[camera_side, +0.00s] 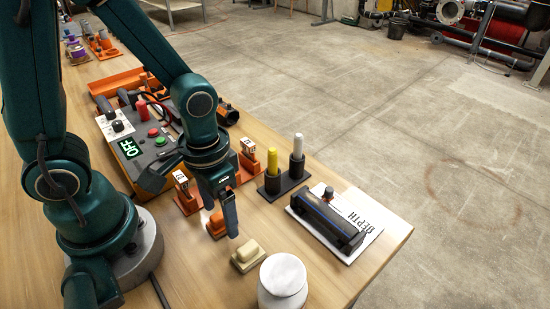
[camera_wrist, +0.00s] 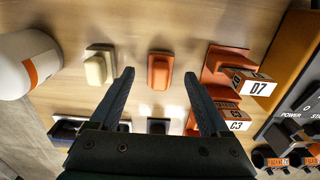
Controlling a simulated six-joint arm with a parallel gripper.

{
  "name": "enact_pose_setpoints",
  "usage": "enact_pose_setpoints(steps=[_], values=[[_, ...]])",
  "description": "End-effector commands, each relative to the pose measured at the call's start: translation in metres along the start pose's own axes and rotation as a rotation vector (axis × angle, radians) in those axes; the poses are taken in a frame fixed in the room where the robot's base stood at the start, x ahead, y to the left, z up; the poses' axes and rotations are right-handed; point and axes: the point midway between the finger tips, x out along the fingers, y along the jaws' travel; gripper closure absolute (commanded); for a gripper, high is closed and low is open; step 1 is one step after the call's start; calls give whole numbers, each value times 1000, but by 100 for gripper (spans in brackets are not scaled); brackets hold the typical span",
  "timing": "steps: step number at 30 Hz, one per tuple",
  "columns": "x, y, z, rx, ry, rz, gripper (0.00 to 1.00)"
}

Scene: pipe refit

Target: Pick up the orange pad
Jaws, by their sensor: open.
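The orange pad (camera_wrist: 160,71) lies on the wooden table, in the wrist view between and just beyond the fingertips of my gripper (camera_wrist: 158,76). It is a small block with a raised grip on top. In the side view the orange pad (camera_side: 216,224) is partly hidden behind my gripper (camera_side: 229,222), which points down over the table close to it. My gripper is open and nothing is between its fingers. A cream pad (camera_wrist: 99,65) of similar shape lies to the left in the wrist view, and it also shows in the side view (camera_side: 247,256).
A white jar (camera_side: 283,281) stands near the cream pad. Orange holders with labelled blocks (camera_wrist: 248,82) stand right of the orange pad in the wrist view. A dark stand (camera_side: 284,179) with yellow and white markers and a depth gauge (camera_side: 327,221) are further right in the side view.

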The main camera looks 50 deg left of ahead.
Motion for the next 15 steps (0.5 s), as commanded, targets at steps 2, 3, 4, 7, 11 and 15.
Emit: enact_pose_setpoints(steps=[2,3,4,7,11,15], values=[[7,0,1,0,-4,-1,20],[9,0,1,0,-5,-1,20],[11,0,1,0,-3,-1,20],[14,0,1,0,-2,-1,20],[15,0,0,0,1,0,20],[14,0,0,0,1,0,20]])
